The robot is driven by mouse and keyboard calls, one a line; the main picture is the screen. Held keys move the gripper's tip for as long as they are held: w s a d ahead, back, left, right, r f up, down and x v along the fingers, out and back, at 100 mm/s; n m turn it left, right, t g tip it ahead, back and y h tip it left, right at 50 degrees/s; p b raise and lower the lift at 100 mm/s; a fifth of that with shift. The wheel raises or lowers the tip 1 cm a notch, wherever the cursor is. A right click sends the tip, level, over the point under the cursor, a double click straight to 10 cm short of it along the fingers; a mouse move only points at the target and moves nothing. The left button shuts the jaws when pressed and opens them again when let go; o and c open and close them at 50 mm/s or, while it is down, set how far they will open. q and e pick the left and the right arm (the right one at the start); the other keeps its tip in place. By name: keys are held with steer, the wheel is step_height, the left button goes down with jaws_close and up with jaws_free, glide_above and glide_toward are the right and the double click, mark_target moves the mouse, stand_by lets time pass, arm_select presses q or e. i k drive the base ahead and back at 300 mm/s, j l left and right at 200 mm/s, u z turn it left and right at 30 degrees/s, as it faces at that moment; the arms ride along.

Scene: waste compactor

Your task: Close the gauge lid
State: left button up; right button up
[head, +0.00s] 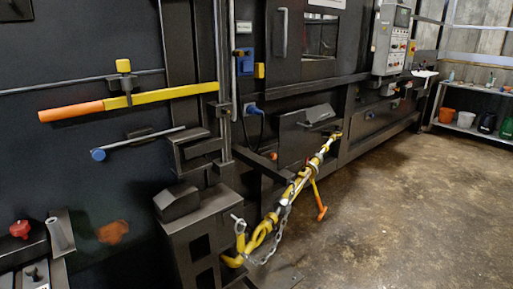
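I cannot clearly make out a gauge or its lid in the head view. At the bottom left, a dark fitting with a red knob (20,229) stands beside a tilted grey plate (61,231); whether this plate is a lid I cannot tell. A dark wedge-shaped cover (177,202) sits on top of a dark post in the lower middle. Neither of my grippers shows in this view.
A yellow lever with an orange grip (72,111) and a blue-knobbed rod (98,155) stick out from the dark compactor wall. A yellow turnbuckle with a chain (292,192) runs along its lower side. The concrete floor (400,210) at right is clear.

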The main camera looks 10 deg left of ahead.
mark_target(313, 114)
steer(key=u, duration=1.35)
steer(key=z, duration=1.55)
steer(key=i+l+z, duration=0.2)
steer(key=i+z, duration=0.2)
steer(key=i+l+z, duration=0.15)
steer(key=i, duration=0.75)
steer(key=i+l+z, duration=0.15)
steer(key=i, duration=0.7)
